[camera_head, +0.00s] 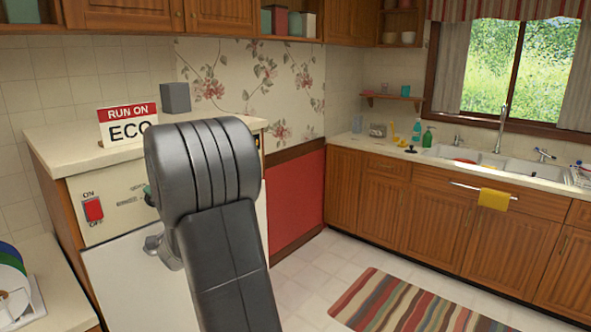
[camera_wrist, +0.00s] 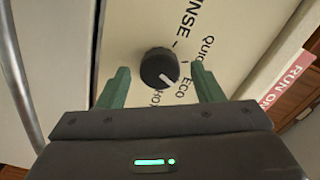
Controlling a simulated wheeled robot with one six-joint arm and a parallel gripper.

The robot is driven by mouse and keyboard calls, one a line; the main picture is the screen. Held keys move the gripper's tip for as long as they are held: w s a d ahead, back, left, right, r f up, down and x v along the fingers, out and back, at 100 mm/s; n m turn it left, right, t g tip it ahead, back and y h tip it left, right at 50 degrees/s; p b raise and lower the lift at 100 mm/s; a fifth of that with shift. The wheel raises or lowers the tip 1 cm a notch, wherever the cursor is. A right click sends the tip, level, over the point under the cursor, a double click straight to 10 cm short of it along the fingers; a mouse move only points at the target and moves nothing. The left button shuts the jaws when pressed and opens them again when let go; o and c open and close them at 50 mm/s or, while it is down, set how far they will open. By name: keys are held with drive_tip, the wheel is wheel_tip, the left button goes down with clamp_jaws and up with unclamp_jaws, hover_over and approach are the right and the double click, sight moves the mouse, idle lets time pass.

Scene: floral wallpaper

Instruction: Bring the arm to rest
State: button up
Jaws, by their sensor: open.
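My gripper (camera_wrist: 160,69) is open, with one green finger on each side of a dark round knob (camera_wrist: 158,66) in the wrist view. Gaps show between the knob and both fingers, and nothing is held. The knob's white mark points to the lower right, towards the word ECO on the pale control panel (camera_wrist: 215,25). In the head view my dark arm (camera_head: 205,180) reaches in front of the appliance (camera_head: 110,285). It hides the knob and most of the gripper there.
A sign reading RUN ON ECO (camera_head: 128,124) and a grey box (camera_head: 175,97) stand on the appliance's top. A red on/off switch (camera_head: 93,209) is on the panel's left. Plates (camera_head: 12,285) stand at lower left. Open floor and a striped rug (camera_head: 400,303) lie right.

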drive_tip(key=n+b, duration=0.2)
drive_tip(key=n, duration=1)
drive_tip(key=shift+b, duration=0.35)
drive_tip(key=shift+d+f, duration=0.1)
